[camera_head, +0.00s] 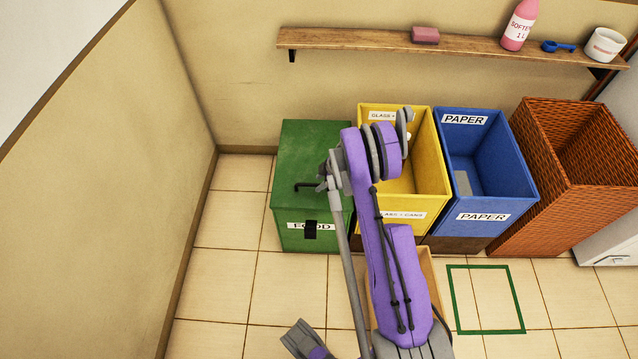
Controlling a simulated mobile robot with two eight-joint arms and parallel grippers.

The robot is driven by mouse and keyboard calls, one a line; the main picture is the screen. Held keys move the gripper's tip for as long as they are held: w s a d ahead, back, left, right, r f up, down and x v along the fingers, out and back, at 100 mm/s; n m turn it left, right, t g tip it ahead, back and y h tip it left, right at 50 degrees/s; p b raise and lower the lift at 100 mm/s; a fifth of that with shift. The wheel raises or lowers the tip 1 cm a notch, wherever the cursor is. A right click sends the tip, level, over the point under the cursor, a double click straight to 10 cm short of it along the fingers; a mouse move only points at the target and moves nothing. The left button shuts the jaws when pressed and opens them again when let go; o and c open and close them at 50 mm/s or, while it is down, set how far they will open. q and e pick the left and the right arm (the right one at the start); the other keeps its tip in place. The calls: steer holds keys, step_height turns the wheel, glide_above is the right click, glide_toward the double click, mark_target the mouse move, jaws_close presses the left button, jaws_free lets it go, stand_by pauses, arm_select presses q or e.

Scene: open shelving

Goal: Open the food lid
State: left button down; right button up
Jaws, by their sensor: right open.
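The green food bin (290,240) stands on the floor by the left wall, with a white label reading FOOD on its front, partly covered by a dark tab. Its green lid (303,150) lies flat and closed on top. A dark bar-like handle (304,186) shows near the lid's front edge. My right arm reaches up from the bottom and bends left, with the open right gripper (325,181) over the lid's right part, close beside the handle. Whether it touches the handle I cannot tell. My arm hides the bin's right side.
A yellow glass-and-cans bin (428,170), a blue paper bin (482,158) and a wicker basket (575,150) stand open to the right. A wooden shelf (370,40) hangs above. Tiled floor (225,250) is clear left of the food bin.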

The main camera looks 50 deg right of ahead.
steer(key=shift+w+f, duration=0.2)
steer(key=shift+f, duration=0.3)
jaws_close()
stand_by(1.2)
